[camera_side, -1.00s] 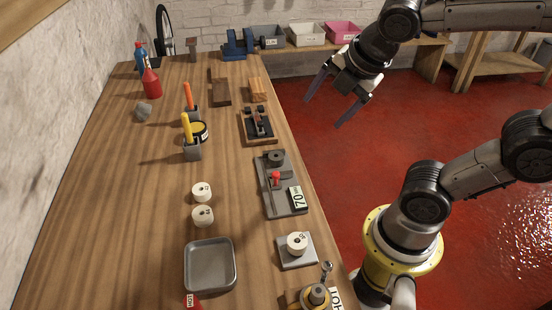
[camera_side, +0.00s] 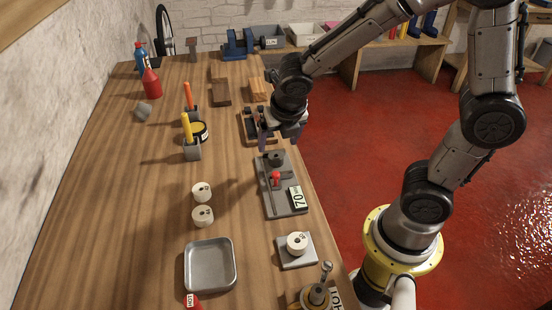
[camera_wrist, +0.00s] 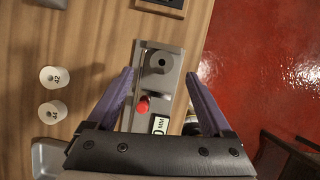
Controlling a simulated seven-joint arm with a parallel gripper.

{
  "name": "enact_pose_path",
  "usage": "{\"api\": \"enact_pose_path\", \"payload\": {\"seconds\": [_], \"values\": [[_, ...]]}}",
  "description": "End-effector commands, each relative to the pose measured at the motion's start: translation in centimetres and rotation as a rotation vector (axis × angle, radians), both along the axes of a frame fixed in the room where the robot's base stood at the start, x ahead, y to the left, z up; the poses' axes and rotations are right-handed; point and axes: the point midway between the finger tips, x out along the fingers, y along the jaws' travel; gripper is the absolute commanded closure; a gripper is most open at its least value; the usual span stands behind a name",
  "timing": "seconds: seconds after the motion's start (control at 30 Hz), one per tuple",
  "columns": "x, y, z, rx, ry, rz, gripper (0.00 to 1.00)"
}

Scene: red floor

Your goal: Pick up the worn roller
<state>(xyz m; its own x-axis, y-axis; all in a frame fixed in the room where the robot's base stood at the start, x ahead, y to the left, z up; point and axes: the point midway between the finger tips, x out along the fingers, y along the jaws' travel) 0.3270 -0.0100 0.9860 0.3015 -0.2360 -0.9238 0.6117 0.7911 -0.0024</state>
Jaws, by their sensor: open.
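A dark grey roller with a hole in its top stands upright at the far end of a grey fixture plate (camera_side: 283,195). This roller (camera_side: 275,158) is the only dark one I see; no label names it as worn. In the wrist view the roller (camera_wrist: 159,61) shows between the fingertips. My gripper (camera_side: 279,142) is open and empty, pointing down near the far end of the plate. Its purple fingers (camera_wrist: 160,74) lie on either side of the roller's line, apart from it. Its exact height above the roller is hard to tell.
The plate bears a red knob (camera_side: 276,177) and a "70 mm" label (camera_side: 296,197). Two pale numbered rollers (camera_side: 202,203) stand left, above a metal tray (camera_side: 210,266). Another pale roller (camera_side: 297,243) sits on a small plate. A dark tool block (camera_side: 252,126) lies close behind my gripper.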

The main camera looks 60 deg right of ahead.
Motion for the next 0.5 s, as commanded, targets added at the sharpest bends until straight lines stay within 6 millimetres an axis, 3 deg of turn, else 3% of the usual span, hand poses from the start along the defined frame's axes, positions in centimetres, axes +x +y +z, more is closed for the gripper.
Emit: {"api": "enact_pose_path", "payload": {"seconds": [0.27, 0.5], "values": [[0.5, -0.5, -1.8, 0.001, 0.002, -0.002, 0.16], [1.3, -1.5, -5.0, 0.001, 0.002, -0.001, 0.16]]}}
